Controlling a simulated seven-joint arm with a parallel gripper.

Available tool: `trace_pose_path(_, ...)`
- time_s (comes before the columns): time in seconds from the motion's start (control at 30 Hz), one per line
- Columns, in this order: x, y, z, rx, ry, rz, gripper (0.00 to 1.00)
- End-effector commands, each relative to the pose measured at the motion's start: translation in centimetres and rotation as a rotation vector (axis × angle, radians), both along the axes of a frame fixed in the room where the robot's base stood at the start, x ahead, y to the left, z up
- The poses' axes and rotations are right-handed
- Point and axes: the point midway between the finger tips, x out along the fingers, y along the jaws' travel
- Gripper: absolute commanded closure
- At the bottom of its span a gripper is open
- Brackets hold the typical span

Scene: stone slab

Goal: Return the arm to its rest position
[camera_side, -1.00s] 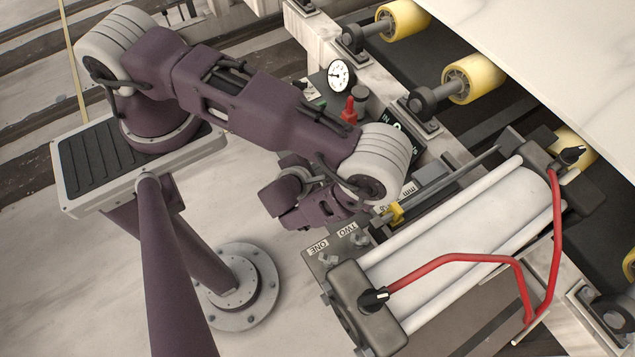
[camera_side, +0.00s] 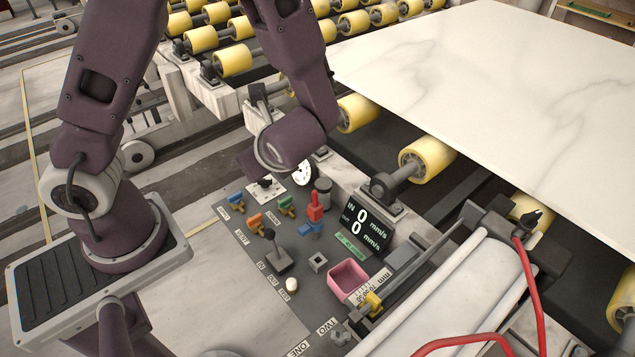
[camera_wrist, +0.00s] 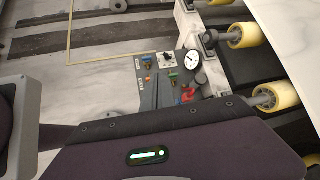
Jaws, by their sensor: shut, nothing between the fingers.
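My arm rises from its base at the left of the side view, leaves the top of the picture, and comes back down with its wrist (camera_side: 290,145) over the far end of the control panel. The wrist hangs in front of the rollers, clear of the panel. My gripper is hidden behind the wrist in the side view. In the wrist view, what looks like the shut, empty gripper (camera_wrist: 156,78) shows as a narrow dark grey wedge above my purple wrist housing, against the panel.
The panel (camera_side: 235,237) carries coloured knobs, a black lever (camera_side: 277,250), a red switch (camera_side: 315,207), a gauge (camera_side: 303,173) and a pink tray (camera_side: 348,276). A white slab (camera_side: 500,90) lies on yellow rollers (camera_side: 427,158) at right. Pale floor (camera_side: 190,260) lies left of the panel.

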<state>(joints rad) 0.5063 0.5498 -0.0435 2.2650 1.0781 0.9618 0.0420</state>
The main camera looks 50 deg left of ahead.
Motion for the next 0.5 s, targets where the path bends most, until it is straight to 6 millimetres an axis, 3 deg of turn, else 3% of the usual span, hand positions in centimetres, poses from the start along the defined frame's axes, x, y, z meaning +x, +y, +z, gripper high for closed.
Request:
trace_pose_path(0.03,-1.4,0.7,2.6,-0.092,-0.092,0.158,1.00)
trace_pose_path(0.1,-3.8,0.9,5.3,-0.233,-0.207,0.382,1.00)
trace_pose_path(0.3,-9.4,-1.7,11.3,-0.697,-0.533,0.920,1.00)
trace_pose_path(0.5,-11.4,-4.9,15.3,-1.068,-0.743,1.179,1.00)
